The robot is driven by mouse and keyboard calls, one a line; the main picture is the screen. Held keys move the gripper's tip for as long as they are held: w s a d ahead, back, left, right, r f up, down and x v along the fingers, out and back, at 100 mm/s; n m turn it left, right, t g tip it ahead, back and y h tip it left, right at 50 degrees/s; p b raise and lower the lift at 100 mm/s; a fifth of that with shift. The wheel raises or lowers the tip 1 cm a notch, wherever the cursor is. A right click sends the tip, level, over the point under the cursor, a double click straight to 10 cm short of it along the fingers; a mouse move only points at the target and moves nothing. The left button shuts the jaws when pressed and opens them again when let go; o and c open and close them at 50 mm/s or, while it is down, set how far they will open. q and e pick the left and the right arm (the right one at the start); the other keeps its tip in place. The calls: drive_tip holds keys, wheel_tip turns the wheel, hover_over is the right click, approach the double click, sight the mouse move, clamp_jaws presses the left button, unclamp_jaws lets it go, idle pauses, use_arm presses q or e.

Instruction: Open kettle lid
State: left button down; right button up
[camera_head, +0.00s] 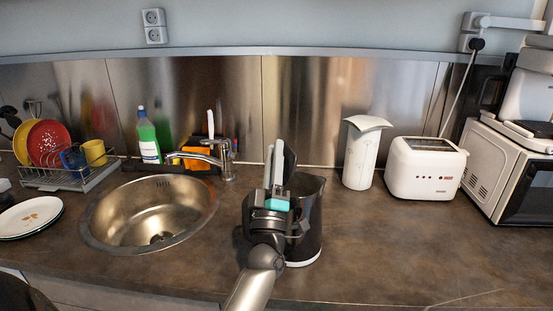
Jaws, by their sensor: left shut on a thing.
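The black kettle (308,222) stands on the counter right of the sink, with a pale base edge. Its lid (290,163) stands tilted up steeply above the kettle's left part, and the open dark rim shows to its right. My left gripper (276,190) is at the kettle's upper left, in front of the lid. It is shut on the lid, though the gripper body hides the exact contact and the near left side of the kettle. My right gripper is not in view.
The round metal sink (100,240) and faucet (227,165) are to the left. A white canister (359,158), a toaster (424,170) and a microwave (490,172) stand to the right. The front right counter (410,250) is clear.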

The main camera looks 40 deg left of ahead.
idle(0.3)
use_arm(q)
drive_tip(key=c, duration=0.7)
unclamp_jaws()
drive_tip(key=b+v, duration=0.1)
drive_tip(key=v, duration=1.4)
drive_tip(key=shift+f+b, duration=0.1)
drive_tip(key=shift+b, duration=0.2)
